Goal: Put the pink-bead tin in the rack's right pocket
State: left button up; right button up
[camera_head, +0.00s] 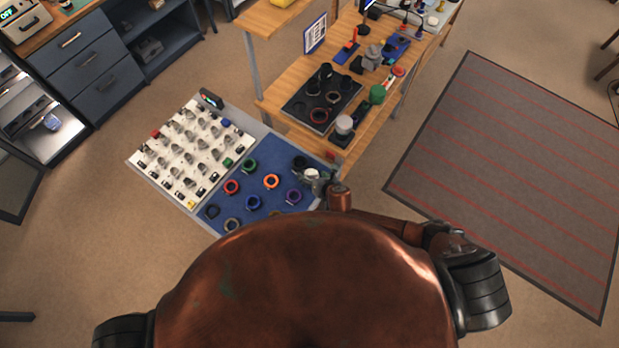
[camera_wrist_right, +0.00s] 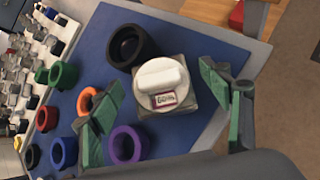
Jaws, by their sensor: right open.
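A round white-lidded tin (camera_wrist_right: 162,82) with a small pink-edged label stands on the blue mat, between the fingers of my right gripper (camera_wrist_right: 162,108) in the right wrist view. The fingers are open, one on each side, and I cannot tell whether they touch it. Its contents are hidden, so I cannot confirm pink beads. In the head view the white lid (camera_head: 312,174) shows at the mat's right edge, beside my right gripper (camera_head: 320,184). My left gripper is not in view. I cannot pick out the rack or its right pocket for certain.
The blue mat (camera_head: 228,206) holds several coloured rings; a black ring (camera_wrist_right: 127,46) is close beside the tin. A white board (camera_head: 146,162) with many small parts lies to the left. A wooden bench (camera_head: 279,89) behind carries a black tray (camera_head: 296,101) and jars.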

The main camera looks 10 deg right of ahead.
jog(key=shift+w+f, duration=0.2)
jog(key=shift+w, duration=0.1)
jog(key=c, duration=1.3)
